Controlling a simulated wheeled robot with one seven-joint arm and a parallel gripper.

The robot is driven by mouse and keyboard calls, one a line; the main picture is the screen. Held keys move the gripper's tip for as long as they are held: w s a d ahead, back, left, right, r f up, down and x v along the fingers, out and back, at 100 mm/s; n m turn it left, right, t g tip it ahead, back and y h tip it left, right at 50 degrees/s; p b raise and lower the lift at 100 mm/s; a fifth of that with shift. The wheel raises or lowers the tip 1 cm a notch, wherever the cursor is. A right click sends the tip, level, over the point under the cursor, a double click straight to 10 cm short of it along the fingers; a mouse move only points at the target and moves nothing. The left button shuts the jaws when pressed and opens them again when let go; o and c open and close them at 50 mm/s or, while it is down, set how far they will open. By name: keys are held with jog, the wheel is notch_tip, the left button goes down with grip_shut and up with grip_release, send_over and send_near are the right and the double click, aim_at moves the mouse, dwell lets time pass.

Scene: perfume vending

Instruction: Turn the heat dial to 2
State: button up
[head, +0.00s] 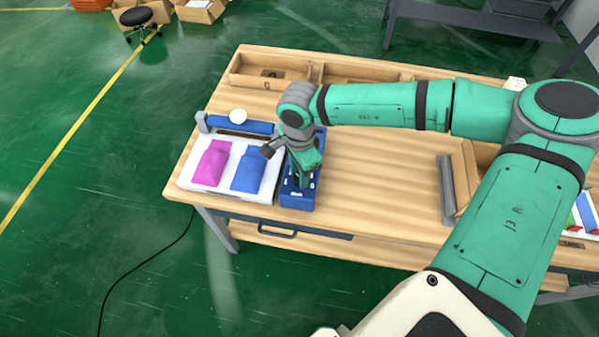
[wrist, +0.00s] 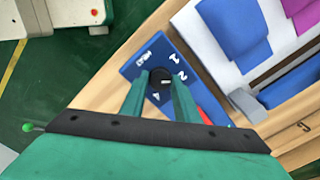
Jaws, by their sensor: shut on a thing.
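The heat dial (wrist: 159,75) is a dark round knob on a blue control box (wrist: 133,68), with white markings around it. A 1 and a 2 show to the right of the knob; I cannot tell which mark it points at. My gripper (wrist: 160,84) is shut on the dial, one green finger on each side. In the head view my gripper (head: 302,180) reaches down over the blue control box (head: 298,201), and hides the dial.
Left of the box, a white board (head: 225,191) carries a magenta shirt-shaped piece (head: 210,163) and a blue one (head: 248,169). A blue bar with a white knob (head: 238,116) lies behind them. Wooden trays (head: 270,73) line the back. The table middle (head: 380,180) is clear.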

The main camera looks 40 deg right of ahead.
jog(key=shift+d, duration=0.1)
jog(key=o, duration=1)
jog(key=shift+o, duration=0.2)
notch_tip(320, 180, up, 11)
jog(key=shift+f, duration=0.1)
